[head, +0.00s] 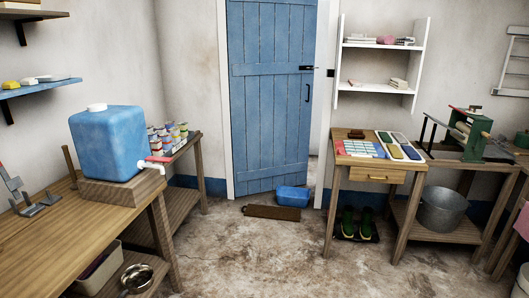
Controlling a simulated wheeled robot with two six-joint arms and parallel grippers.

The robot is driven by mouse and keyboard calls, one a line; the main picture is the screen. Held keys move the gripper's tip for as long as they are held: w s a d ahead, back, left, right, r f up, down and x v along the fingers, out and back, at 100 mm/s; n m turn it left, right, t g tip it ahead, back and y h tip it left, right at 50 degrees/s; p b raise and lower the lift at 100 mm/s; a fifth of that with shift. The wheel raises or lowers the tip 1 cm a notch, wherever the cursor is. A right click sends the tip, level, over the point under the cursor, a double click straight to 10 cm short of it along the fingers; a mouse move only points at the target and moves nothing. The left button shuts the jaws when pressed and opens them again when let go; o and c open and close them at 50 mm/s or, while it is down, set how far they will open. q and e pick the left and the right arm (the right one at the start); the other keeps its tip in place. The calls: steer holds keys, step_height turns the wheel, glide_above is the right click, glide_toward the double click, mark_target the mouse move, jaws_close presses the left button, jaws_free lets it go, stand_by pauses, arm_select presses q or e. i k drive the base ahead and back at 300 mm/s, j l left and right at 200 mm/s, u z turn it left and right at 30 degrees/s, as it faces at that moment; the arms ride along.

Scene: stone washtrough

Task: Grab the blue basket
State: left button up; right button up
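A small blue basket (291,197) sits on the floor in front of the blue door, at the door's lower right. It looks like a low, rectangular tub; I cannot make out its inside. Neither of my grippers shows in the head view. Nothing is seen touching the basket.
A brown mat or board (272,213) lies just in front of the basket. A wooden bench (60,240) with a blue water container (105,143) stands at left. A small table (345,185) with green boots (356,223) beneath stands at right. The middle floor (260,255) is clear.

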mark_target(293, 195)
steer(key=i+u, duration=0.1)
steer(key=i, duration=1.8)
steer(key=i+z, duration=0.4)
steer(key=i+j+z, duration=0.2)
steer(key=i+z, duration=0.2)
steer(key=i+j+z, duration=0.3)
steer(key=z, duration=0.15)
steer(key=i+j+z, duration=0.55)
steer(key=j, duration=0.6)
steer(key=i+j+z, duration=0.15)
steer(key=j, duration=0.65)
steer(key=j+z, duration=0.15)
steer(key=j, duration=0.65)
steer(key=i, duration=0.05)
